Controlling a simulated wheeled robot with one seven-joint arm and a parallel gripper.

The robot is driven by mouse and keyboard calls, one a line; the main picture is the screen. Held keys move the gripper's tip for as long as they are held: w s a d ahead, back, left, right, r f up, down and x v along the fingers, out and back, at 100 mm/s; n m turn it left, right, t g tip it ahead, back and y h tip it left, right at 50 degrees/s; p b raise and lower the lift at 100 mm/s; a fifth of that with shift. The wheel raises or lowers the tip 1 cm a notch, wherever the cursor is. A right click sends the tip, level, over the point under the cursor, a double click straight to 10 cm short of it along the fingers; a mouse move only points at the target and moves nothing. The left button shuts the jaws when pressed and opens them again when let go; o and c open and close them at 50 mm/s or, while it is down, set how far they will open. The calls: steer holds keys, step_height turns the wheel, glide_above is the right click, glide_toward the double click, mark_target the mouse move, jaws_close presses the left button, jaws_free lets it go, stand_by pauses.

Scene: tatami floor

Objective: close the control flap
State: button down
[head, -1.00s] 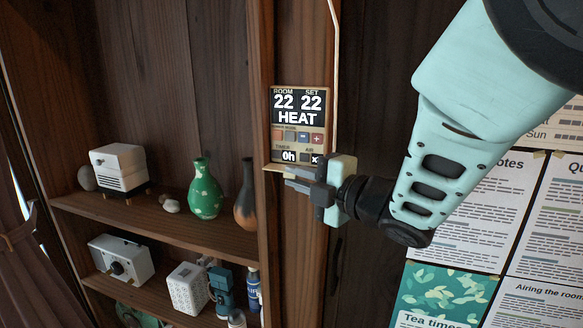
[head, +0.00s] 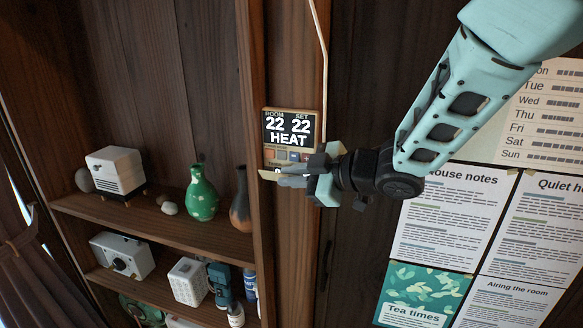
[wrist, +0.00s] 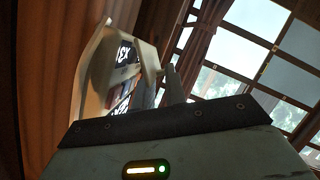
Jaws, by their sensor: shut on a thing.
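The control panel (head: 287,130) is a tan wall unit with a dark screen reading ROOM 22, SET 22, HEAT, on a wooden post. Its thin cream control flap (head: 268,174) sticks out from the lower edge, folded down and open. My gripper (head: 284,179) is at the flap from the right, its grey fingers shut on it. The fingers and flap hide the lower buttons and most of the timer row. In the wrist view the panel (wrist: 122,78) shows steeply from the side, and one finger (wrist: 173,85) is beside its cream edge.
A pale cable (head: 323,60) runs down the post beside the panel. Shelves at left hold a green vase (head: 202,196), a dark vase (head: 240,200) and a white box-shaped device (head: 115,172). Paper notices (head: 455,215) hang at right.

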steer(key=shift+w+d+r+m+g+p, duration=0.15)
steer(key=shift+w+m+g+p, duration=0.1)
steer(key=shift+m+g+p, duration=0.6)
steer(key=shift+t, duration=0.25)
